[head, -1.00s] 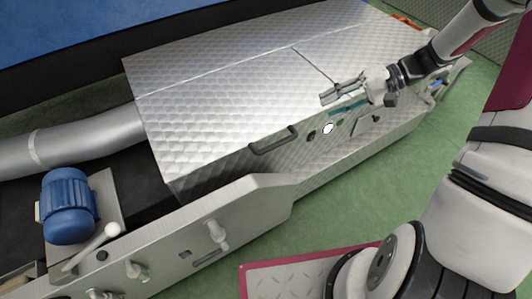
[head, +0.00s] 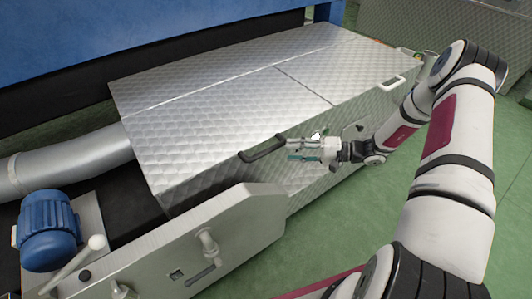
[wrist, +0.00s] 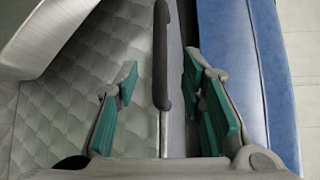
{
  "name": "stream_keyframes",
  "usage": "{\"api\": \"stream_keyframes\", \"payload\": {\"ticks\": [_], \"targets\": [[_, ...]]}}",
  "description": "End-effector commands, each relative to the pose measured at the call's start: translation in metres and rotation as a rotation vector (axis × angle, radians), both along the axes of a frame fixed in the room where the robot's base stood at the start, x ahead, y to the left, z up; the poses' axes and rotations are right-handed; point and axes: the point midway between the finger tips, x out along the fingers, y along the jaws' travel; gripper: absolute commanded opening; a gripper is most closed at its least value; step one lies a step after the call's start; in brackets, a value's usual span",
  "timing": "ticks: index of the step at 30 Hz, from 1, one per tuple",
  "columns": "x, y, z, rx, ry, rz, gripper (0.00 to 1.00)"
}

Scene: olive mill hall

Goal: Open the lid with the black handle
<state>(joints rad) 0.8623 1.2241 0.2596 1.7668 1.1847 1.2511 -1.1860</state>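The black handle (head: 262,148) is a bar on the front edge of the left quilted steel lid (head: 215,110), which lies flat and closed. My gripper (head: 290,148) is at the right end of this handle, fingers pointing left toward it. In the wrist view the black handle (wrist: 161,60) runs lengthwise between the two teal-padded fingers of my gripper (wrist: 162,75). The fingers are wide apart, with a gap on both sides of the handle. I cannot tell how deep the bar sits between them.
A second lid to the right, across a seam, has a white handle (head: 392,82). A blue motor (head: 46,230) and a steel pipe (head: 70,160) are at left. A steel side panel (head: 225,235) stands in front. Green floor (head: 345,225) is free at right.

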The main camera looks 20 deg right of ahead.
Motion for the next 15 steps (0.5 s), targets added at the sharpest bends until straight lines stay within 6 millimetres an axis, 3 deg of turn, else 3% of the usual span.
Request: {"api": "stream_keyframes", "payload": {"ticks": [6,15], "targets": [[0.019,0.04,-0.007,0.001,0.0,0.005,0.36],[0.037,0.076,-0.013,0.0,0.001,0.003,0.36]]}}
